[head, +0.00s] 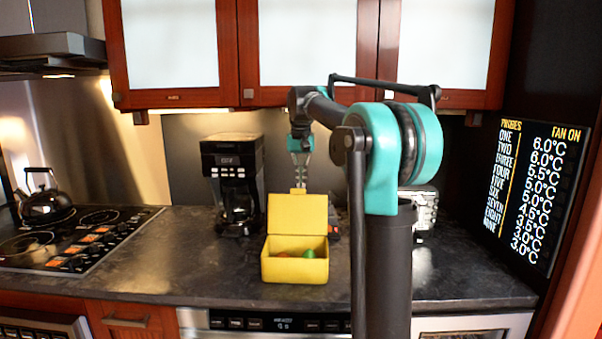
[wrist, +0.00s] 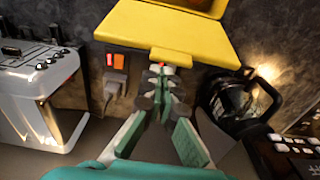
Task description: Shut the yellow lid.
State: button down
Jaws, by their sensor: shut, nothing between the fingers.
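A yellow box (head: 295,270) stands on the dark counter with its yellow lid (head: 297,214) raised upright at the back. A red item and a green item show inside the box. In the wrist view the lid (wrist: 168,33) fills the top, with a small tab (wrist: 172,57) on its near edge. My gripper (head: 299,182) points down at the tab on the lid's top edge. In the wrist view my gripper (wrist: 160,72) is shut and empty, its tips right by the tab. I cannot tell whether they touch it.
A black coffee maker (head: 234,180) stands left of the box, and a toaster (head: 418,208) to its right. A stove with a kettle (head: 45,204) is at far left. Counter in front is clear.

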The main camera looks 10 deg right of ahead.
jog(key=shift+s+f, duration=0.1)
dwell(0.4)
jog(key=shift+s+a+r+t, duration=0.15)
jog(key=shift+s+t, duration=0.2)
jog(key=shift+s, duration=0.15)
jog(key=shift+s+a+r+t, duration=0.1)
jog(key=shift+s+r+t, duration=0.05)
jog(key=shift+s+t, duration=0.3)
jog(key=s+a+f+t+h, duration=0.2)
jog(key=s+a+t, duration=0.1)
jog(key=s+t, duration=0.8)
jog(key=shift+s+a+f+t+h, duration=0.25)
jog(key=shift+s+f+t, duration=0.1)
jog(key=shift+s+f, duration=1.65)
jog(key=shift+s+a+f+t+h, duration=0.3)
jog(key=shift+s+f, duration=1.05)
jog(key=shift+f, duration=1.25)
jog(key=shift+s+a+f+t+h, duration=0.2)
jog(key=shift+s+f+t, duration=0.25)
jog(key=shift+s+f, duration=1.55)
jog(key=shift+w+f, duration=0.25)
jog(key=shift+f, duration=0.1)
jog(key=shift+s, duration=0.1)
